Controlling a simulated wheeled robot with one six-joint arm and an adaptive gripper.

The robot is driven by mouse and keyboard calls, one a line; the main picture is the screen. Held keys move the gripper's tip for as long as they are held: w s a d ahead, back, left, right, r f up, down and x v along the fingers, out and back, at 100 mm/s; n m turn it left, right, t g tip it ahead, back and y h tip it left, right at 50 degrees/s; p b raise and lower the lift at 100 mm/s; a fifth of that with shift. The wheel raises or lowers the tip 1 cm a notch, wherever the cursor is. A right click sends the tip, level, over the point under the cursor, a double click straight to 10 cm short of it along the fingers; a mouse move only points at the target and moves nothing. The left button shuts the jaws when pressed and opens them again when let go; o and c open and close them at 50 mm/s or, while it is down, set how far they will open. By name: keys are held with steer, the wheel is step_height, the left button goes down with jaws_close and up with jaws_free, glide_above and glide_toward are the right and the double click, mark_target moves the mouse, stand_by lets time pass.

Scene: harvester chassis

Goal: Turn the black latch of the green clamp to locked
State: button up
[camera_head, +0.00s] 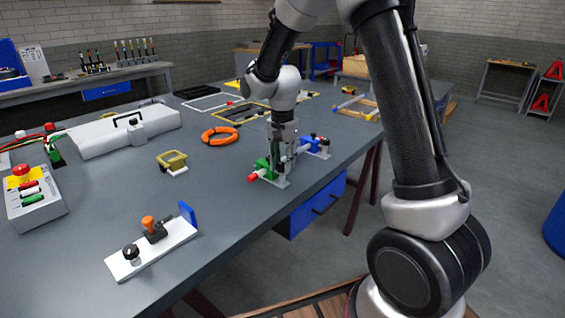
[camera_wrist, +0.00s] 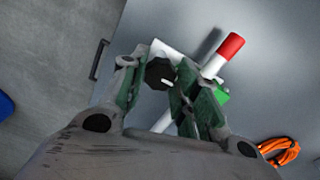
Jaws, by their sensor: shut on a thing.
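The green clamp (camera_head: 262,165) stands near the right edge of the table, with a red-tipped part pointing to the lower left. In the wrist view part of its green body (camera_wrist: 221,96) and its red tip (camera_wrist: 231,43) show beside my fingers. The black latch (camera_wrist: 160,72) is a faceted knob with a short white mark on it. My gripper (camera_head: 280,164) points down over the clamp. In the wrist view my gripper (camera_wrist: 158,84) is shut on the black latch, one finger on each side. In the head view my fingers hide the latch.
A blue clamp (camera_head: 314,144) stands close behind the green one. An orange ring (camera_head: 220,135), a yellow-framed part (camera_head: 173,161) and a white plate with an orange-topped handle (camera_head: 150,247) lie to the left. The table's edge is close on the right.

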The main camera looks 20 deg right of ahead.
mark_target(283, 164)
steer(key=o, duration=1)
step_height(283, 164, up, 8)
steer(key=shift+r, duration=0.1)
stand_by(0.4)
